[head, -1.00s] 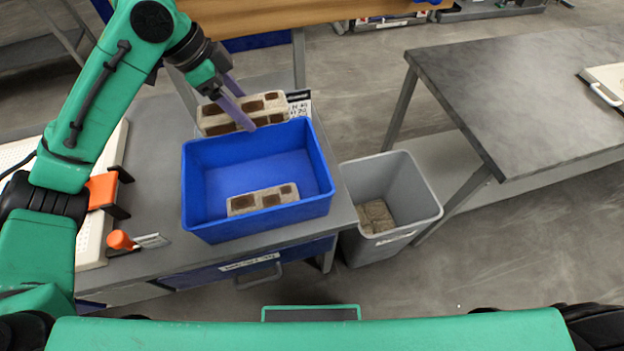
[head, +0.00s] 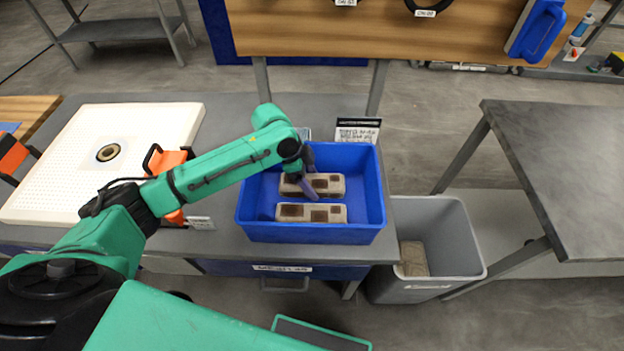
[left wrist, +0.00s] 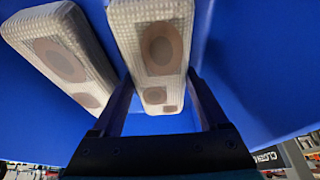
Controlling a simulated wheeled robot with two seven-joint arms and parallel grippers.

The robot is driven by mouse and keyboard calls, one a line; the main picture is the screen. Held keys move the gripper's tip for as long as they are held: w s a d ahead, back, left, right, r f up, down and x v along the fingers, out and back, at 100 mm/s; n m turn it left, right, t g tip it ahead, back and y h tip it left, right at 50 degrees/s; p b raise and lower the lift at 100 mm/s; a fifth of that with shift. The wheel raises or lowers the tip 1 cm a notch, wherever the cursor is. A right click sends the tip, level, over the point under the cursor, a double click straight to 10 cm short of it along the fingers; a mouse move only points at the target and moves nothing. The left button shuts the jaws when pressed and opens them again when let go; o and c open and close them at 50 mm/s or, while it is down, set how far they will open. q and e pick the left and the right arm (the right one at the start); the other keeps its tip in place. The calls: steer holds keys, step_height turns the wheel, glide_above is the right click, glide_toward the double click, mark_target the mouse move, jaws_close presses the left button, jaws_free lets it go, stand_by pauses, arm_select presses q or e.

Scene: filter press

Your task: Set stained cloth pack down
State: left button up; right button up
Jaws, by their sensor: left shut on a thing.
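My left gripper (head: 306,176) reaches down into the blue bin (head: 372,195) on the bench. It is shut on a pale cloth pack with brown stains (head: 325,186), which also shows between the fingers in the left wrist view (left wrist: 158,50). This held pack is inside the bin; I cannot tell whether it touches the floor. A second stained pack (head: 311,213) lies in the bin in front of it, apart from it. It shows at the left in the left wrist view (left wrist: 58,50). My right gripper is not in view.
A grey waste bin (head: 462,245) with a brownish piece (head: 413,259) in it stands right of the bench. A white perforated plate (head: 60,180) and an orange clamp (head: 170,162) lie left. A label card (head: 357,132) stands behind the blue bin.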

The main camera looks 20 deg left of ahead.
arm_select(q)
steer(key=o, duration=1.3)
steer(key=shift+r, duration=0.25)
steer(key=v, duration=1.1)
steer(key=shift+a+r, duration=0.2)
steer(key=shift+r, duration=0.1)
